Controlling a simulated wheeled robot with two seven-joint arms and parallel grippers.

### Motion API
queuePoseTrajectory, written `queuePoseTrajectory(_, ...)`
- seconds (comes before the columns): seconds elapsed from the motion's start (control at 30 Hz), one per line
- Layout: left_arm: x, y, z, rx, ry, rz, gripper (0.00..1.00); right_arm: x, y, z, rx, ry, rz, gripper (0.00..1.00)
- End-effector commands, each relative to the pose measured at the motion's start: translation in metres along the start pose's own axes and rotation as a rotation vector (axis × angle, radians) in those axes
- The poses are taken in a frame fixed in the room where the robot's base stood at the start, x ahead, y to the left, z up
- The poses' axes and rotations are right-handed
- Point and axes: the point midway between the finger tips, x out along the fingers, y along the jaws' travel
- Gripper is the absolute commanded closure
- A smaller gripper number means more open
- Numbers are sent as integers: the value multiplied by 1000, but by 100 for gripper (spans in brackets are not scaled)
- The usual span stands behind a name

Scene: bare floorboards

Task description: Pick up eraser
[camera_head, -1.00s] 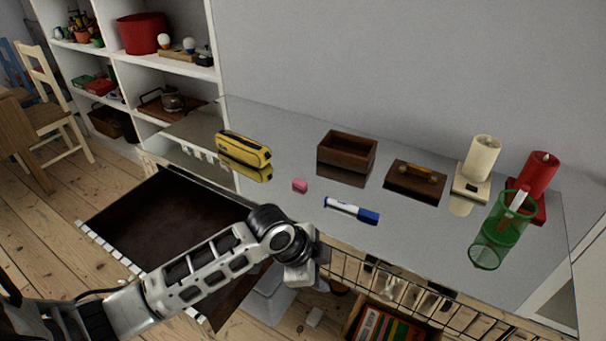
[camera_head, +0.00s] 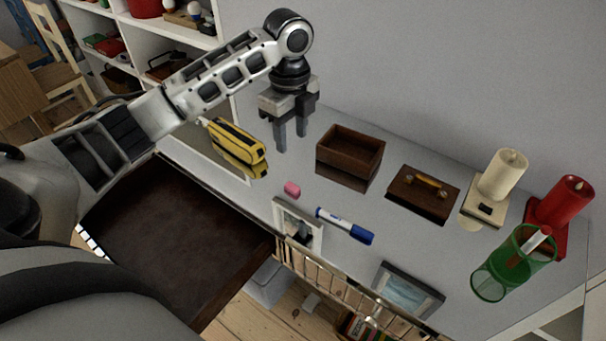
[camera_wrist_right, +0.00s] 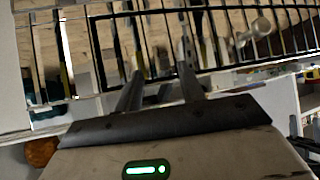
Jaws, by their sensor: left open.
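A small pink eraser (camera_head: 292,189) lies on the glossy grey top (camera_head: 395,238) in the head view, left of a blue and white marker (camera_head: 345,226). My left gripper (camera_head: 290,141) is above the top, behind the eraser and apart from it, fingers pointing down. It is open, with nothing between its fingers. My right gripper (camera_wrist_right: 161,72) shows only in the right wrist view, with its two fingers apart and empty in front of a dark barred rack. The eraser is not seen in that view.

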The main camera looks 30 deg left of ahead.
Motion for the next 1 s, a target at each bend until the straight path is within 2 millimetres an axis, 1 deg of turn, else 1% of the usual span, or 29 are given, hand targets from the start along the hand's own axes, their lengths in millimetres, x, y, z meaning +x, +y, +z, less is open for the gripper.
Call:
queuePoseTrajectory(0.1,24,2,0,1,0,9,56,-3,-2,6,3,-13,-3,61)
queuePoseTrajectory(0.3,68,1,-1,0,1,6,56,-5,-5,10,5,-24,-8,61)
queuePoseTrajectory(0.4,84,0,0,-1,1,4,56,-5,-5,9,5,-24,-9,61)
queuePoseTrajectory(0.5,95,0,0,-1,0,2,56,-5,-5,9,5,-22,-9,61)
queuePoseTrajectory(0.67,104,-1,0,0,1,1,56,-5,-5,7,5,-20,-9,61)
queuePoseTrajectory(0.77,116,-4,1,-2,0,4,56,-6,-5,4,4,-17,-8,61)
queuePoseTrajectory(0.9,138,-8,3,-2,1,4,56,-7,-4,1,4,-12,-6,61)
queuePoseTrajectory(1.0,148,-8,3,-1,0,2,56,-7,-3,1,4,-11,-4,61)
